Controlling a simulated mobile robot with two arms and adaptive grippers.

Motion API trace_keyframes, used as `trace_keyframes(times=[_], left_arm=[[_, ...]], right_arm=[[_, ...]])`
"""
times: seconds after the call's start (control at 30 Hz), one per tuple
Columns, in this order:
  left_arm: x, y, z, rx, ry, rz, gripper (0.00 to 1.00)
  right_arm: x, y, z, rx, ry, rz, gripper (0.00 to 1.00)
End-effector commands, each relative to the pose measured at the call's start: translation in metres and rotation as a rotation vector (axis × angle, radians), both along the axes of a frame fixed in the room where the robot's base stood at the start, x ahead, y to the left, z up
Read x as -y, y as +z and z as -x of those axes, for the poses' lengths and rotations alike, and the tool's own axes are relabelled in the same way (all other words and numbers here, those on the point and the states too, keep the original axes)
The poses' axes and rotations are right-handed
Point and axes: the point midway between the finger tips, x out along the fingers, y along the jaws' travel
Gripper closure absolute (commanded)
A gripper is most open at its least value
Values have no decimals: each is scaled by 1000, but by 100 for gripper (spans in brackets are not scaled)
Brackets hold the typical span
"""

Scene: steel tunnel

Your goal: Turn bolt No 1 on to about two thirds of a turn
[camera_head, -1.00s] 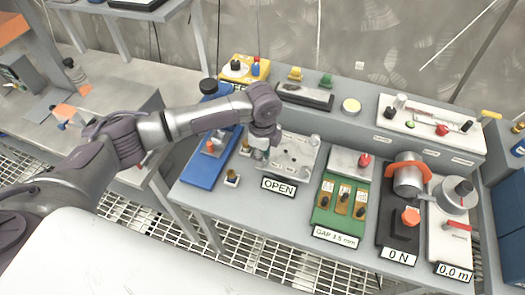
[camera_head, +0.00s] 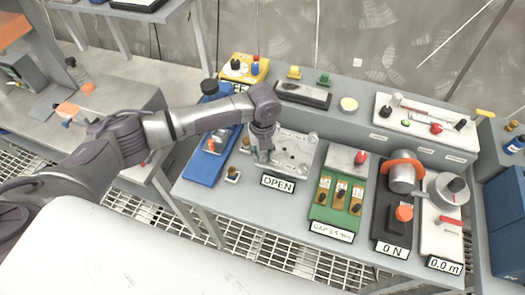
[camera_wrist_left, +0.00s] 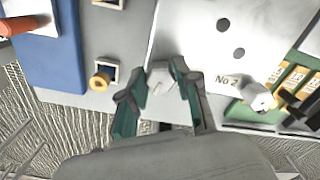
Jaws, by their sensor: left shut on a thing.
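A pale metal plate (camera_head: 291,152) with dark holes lies on the bench, behind a sign reading OPEN (camera_head: 278,183). The plate also shows in the left wrist view (camera_wrist_left: 200,50). My left gripper (camera_head: 263,157) points down at the plate's left front corner. In the left wrist view its green-padded fingers (camera_wrist_left: 158,86) are shut around a pale bolt head (camera_wrist_left: 160,76) at that corner. Its number label is hidden. Another bolt (camera_wrist_left: 257,97) stands to the right beside the mark No 2, apart from the fingers. My right gripper is not in view.
Left of the plate are small brass-knobbed sockets (camera_head: 232,173) and a blue tray (camera_head: 206,165). Right of it stand a green gauge block (camera_head: 331,212), a black unit reading 0 N (camera_head: 392,225) and a lever unit reading 0.0 m (camera_head: 445,235). A raised shelf runs behind.

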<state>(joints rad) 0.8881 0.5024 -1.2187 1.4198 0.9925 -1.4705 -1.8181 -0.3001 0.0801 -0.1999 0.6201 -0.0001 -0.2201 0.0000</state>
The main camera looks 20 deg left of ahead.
Motion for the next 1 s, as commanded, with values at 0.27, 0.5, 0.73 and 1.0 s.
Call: trace_keyframes(times=[0.27,0.5,0.73,1.0], left_arm=[[1,1,-1,3,-263,2,100],[2,1,-1,3,-473,1,100],[2,1,-1,3,-624,1,100],[2,1,-1,3,-721,1,100]], right_arm=[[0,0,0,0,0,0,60],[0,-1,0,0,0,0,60],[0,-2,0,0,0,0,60],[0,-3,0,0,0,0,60]])
